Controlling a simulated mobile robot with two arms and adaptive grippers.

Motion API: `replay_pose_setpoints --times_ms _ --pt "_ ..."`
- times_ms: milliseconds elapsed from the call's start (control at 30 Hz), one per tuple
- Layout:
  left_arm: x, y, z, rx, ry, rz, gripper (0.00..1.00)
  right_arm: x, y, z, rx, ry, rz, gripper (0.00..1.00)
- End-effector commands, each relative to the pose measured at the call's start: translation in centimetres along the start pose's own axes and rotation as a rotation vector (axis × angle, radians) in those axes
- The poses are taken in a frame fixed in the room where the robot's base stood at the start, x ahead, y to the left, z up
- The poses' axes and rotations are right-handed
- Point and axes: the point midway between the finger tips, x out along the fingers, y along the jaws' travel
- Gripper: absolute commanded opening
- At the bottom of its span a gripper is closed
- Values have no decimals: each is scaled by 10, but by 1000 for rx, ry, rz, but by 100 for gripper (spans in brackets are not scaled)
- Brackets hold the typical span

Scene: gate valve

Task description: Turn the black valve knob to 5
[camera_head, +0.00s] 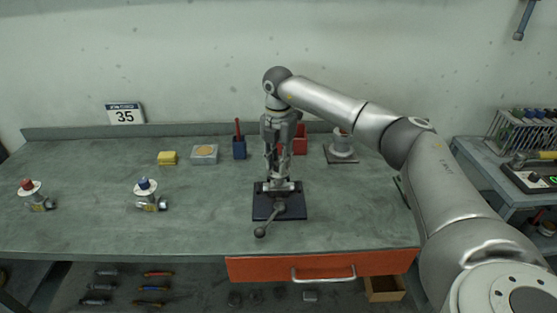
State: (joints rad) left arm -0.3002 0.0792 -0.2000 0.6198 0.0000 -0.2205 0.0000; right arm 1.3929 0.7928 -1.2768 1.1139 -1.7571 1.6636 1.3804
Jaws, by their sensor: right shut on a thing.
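My right gripper (278,180) points down over a black base plate (296,213) at the middle of the bench. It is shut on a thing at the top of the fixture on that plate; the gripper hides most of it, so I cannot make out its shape. A grey lever with a ball end (260,232) sticks out at the front of the plate. A small dark knob (533,177) shows on a panel box on the right cart, beside a green display. My left gripper is not in view.
A yellow sponge (167,158), a pale box (204,154), a blue holder (239,148) and a flanged part (342,148) stand along the back.

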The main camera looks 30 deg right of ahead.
Motion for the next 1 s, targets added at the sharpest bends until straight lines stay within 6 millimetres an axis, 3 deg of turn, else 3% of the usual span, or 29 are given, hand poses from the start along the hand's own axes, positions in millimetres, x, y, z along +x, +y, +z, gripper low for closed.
replay_pose_setpoints --times_ms 1000 --pt "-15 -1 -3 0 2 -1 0 0 0 0 -895 2 -1 0"
